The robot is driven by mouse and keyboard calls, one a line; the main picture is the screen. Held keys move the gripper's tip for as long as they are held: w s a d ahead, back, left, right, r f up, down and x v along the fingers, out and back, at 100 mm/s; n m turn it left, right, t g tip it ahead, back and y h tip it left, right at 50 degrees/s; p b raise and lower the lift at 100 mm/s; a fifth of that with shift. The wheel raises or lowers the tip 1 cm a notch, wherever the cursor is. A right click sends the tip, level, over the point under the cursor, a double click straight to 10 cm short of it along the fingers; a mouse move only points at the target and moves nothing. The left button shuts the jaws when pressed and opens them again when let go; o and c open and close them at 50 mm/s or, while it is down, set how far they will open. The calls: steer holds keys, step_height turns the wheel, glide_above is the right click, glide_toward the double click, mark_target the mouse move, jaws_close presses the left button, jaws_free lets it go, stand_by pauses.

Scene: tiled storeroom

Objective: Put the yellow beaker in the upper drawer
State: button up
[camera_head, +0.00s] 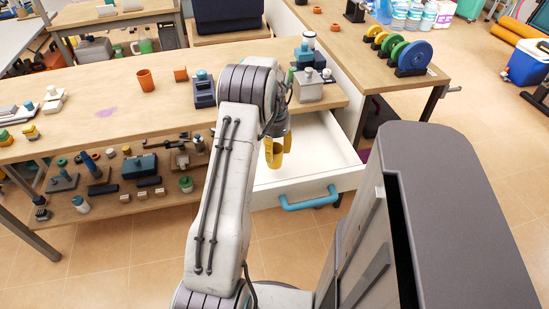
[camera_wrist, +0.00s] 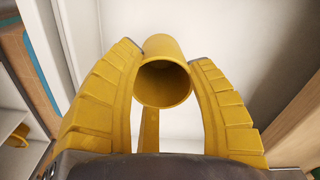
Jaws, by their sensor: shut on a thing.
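My gripper (camera_wrist: 165,95) has yellow segmented fingers shut on the yellow beaker (camera_wrist: 165,80), one finger on each side. The beaker's round mouth faces the wrist camera. In the head view my gripper (camera_head: 274,152) points down over an open white drawer (camera_head: 325,145) under the wooden worktop; the beaker is hard to separate from the fingers there. The drawer has a blue handle (camera_head: 307,200) on its front, also visible at the left of the wrist view (camera_wrist: 40,75). The visible drawer floor looks bare. I cannot tell whether the beaker touches it.
On the worktop (camera_head: 110,95) stand an orange cup (camera_head: 145,80), a dark blue device (camera_head: 204,90) and a grey block-like item (camera_head: 308,86) near the drawer. A shelf below holds several small parts. A side table carries coloured discs (camera_head: 410,58). A small yellow object (camera_wrist: 18,135) shows lower left.

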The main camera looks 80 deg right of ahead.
mark_target(274, 158)
steer(key=shift+f, duration=2)
steer(key=shift+f+b, duration=0.2)
steer(key=shift+b, duration=0.15)
steer(key=o, duration=1)
steer(key=shift+o, duration=0.2)
steer(key=shift+r, duration=0.2)
step_height(274, 158, up, 12)
steer(key=p, duration=0.1)
steer(key=shift+p, duration=0.4)
